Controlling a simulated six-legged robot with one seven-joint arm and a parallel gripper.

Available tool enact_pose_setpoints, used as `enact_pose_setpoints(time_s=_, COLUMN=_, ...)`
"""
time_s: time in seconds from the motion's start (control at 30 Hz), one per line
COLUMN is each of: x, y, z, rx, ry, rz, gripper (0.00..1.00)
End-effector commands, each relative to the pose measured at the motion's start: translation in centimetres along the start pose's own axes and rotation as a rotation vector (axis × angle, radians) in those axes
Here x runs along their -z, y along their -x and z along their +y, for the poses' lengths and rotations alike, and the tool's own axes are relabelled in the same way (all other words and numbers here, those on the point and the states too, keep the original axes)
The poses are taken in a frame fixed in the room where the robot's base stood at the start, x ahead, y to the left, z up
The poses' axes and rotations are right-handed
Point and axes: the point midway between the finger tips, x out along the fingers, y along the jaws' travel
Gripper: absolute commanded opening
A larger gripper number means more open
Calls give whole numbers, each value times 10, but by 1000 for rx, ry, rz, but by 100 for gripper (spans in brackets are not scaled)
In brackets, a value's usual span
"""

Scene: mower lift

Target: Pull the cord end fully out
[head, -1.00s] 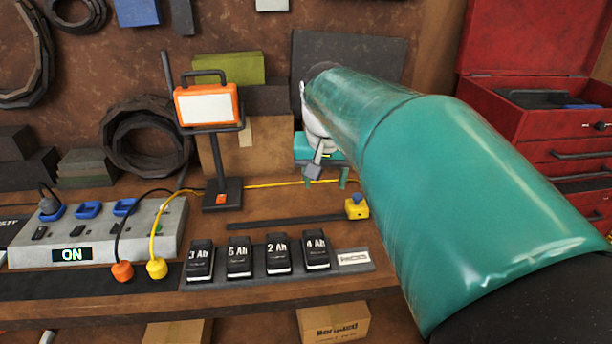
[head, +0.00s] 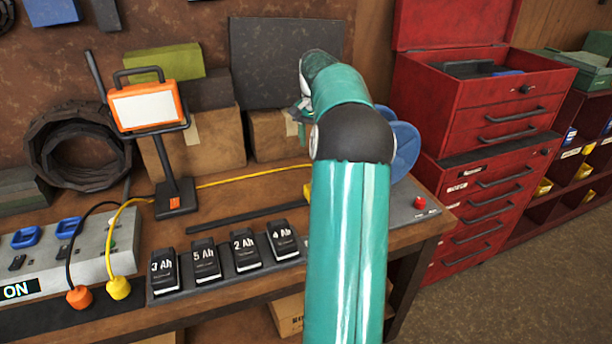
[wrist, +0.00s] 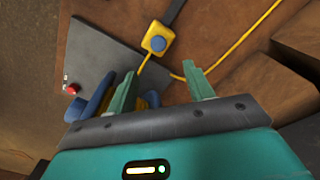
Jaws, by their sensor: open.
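A yellow cord (head: 250,178) runs across the bench from near the lamp towards my arm. Its far part is hidden behind my arm in the head view. In the wrist view the yellow cord (wrist: 232,52) comes from the upper right and bends just beyond my fingertips. A yellow block with a blue knob (wrist: 158,38) lies beyond them, with a short yellow length beside it. My gripper (wrist: 160,78) is open, its two green fingers apart with nothing clearly held. A blue round part (wrist: 95,105) sits beside the left finger. I cannot tell where the cord end is.
A grey plate (wrist: 100,58) with a red button (head: 419,203) lies at the bench's right end, near a blue disc (head: 405,150). Several black batteries (head: 243,250) stand in front, left of my arm. A red tool chest (head: 490,130) stands right.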

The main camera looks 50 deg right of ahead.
Motion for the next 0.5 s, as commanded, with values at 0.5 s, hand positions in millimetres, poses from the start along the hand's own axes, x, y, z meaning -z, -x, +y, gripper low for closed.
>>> enact_pose_setpoints(time_s=0.5, x=0, y=-100, z=0, rx=-2, ry=0, rz=-4, gripper=52)
